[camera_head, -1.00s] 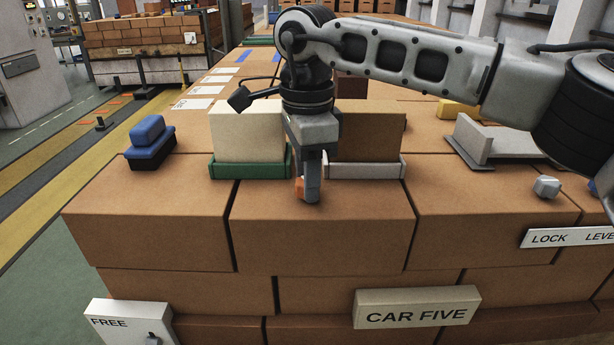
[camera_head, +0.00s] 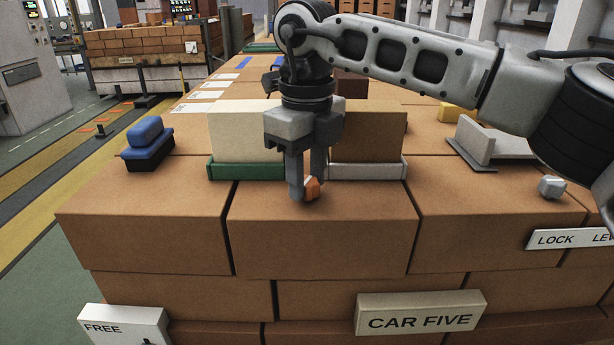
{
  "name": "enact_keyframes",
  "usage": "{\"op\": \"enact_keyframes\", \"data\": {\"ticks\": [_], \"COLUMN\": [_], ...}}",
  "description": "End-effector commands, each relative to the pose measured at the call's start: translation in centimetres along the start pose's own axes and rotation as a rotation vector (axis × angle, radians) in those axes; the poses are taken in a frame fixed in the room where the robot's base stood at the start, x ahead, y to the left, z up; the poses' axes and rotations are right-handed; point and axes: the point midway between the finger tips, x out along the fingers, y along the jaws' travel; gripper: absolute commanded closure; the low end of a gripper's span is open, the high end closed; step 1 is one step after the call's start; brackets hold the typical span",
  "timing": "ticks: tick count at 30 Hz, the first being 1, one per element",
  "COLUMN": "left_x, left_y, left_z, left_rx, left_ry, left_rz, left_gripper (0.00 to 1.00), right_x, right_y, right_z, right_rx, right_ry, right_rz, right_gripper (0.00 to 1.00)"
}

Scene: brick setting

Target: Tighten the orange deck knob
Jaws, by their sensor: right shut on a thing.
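The orange deck knob (camera_head: 312,188) sits low on top of the front middle brick. It has a pale mark on its top and is partly covered by a finger. My right gripper (camera_head: 306,188) points straight down from above, its fingers shut on the orange knob. The right arm comes in from the upper right. My left gripper is not in view.
Behind the knob, a cream block (camera_head: 238,130) stands in a green tray (camera_head: 246,172) and a brown block (camera_head: 372,132) in a grey tray (camera_head: 366,172). A blue-handled brush-like object (camera_head: 147,145) lies left. A small grey knob (camera_head: 551,187) sits right.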

Motion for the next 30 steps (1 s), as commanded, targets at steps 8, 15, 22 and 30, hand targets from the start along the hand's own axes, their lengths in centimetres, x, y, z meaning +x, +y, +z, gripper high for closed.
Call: {"op": "enact_keyframes", "data": {"ticks": [8, 15, 22, 30], "left_x": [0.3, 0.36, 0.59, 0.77], "left_y": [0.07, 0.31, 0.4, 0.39], "left_z": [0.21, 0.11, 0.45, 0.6], "left_rx": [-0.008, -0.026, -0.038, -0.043], "left_ry": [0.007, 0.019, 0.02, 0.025], "left_rz": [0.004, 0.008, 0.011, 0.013], "left_gripper": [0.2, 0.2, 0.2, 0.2], "right_x": [-0.02, 0.0, -0.01, -0.03], "right_y": [-0.07, -0.06, -0.05, -0.05], "right_z": [-0.01, 0.0, -0.01, -0.01], "right_rx": [0.266, 0.494, 0.708, 0.918], "right_ry": [-0.001, -0.001, -0.002, -0.001], "right_rz": [-0.003, -0.002, -0.003, -0.002], "right_gripper": [0.89, 0.89, 0.89, 0.89]}}
